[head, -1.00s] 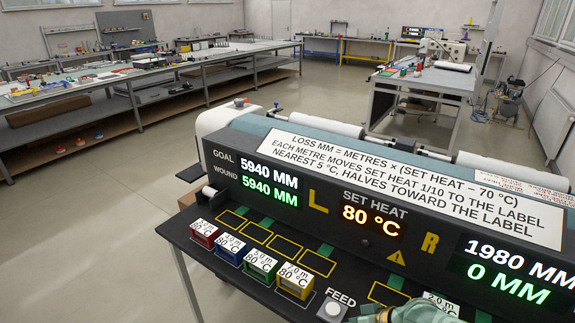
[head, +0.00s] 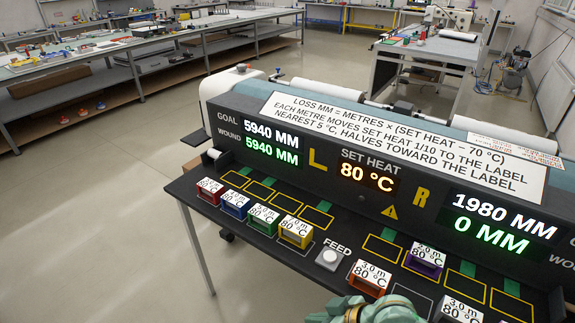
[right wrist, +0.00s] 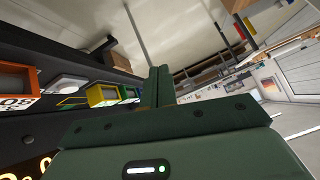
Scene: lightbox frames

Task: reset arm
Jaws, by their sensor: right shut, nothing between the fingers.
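My right gripper (right wrist: 156,88) shows in the right wrist view with its dark green fingers together and nothing between them. In the head view only a green and brass part of my right arm shows at the bottom edge, beside the orange block (head: 369,278); the fingertips are not clear there. My left gripper is not in view. The machine (head: 330,165) fills the middle and right, its displays reading goal 5940 MM and wound 5940 MM on the left, set heat 80 °C, and 1980 MM and 0 MM on the right.
On the machine's shelf stand red (head: 210,190), blue (head: 235,204), green (head: 263,219) and yellow (head: 296,231) blocks, left of the feed button (head: 331,257). A purple block (head: 425,262) stands right of it. Workbenches (head: 150,60) stand behind; the floor at left is clear.

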